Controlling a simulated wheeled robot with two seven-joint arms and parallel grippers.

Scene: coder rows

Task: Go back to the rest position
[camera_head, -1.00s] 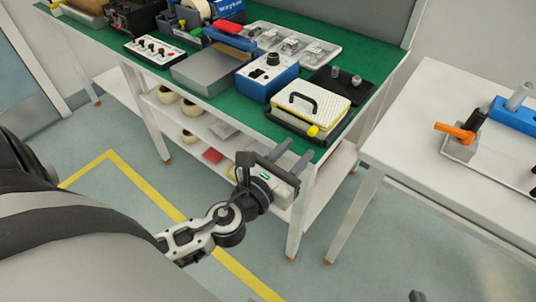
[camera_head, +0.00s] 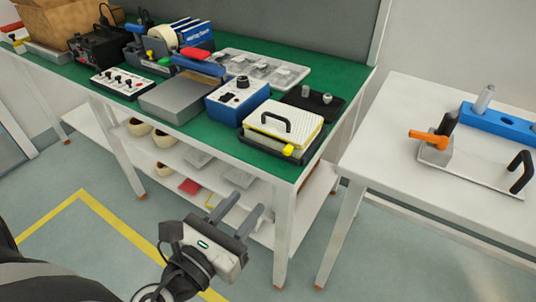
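My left gripper (camera_head: 240,214) is in the lower middle of the head view, in front of the green-topped workbench (camera_head: 205,131) and below its top. Its two dark fingers point up and to the right and stand apart with nothing between them. It appears clear of the bench and its lower shelf. My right gripper does not show in the head view.
The bench holds a blue control box (camera_head: 238,102), a yellow-edged case with a black handle (camera_head: 283,122) and a grey box (camera_head: 184,101). A white table (camera_head: 385,150) with an orange-handled clamp (camera_head: 433,145) stands at right. The floor in front is clear.

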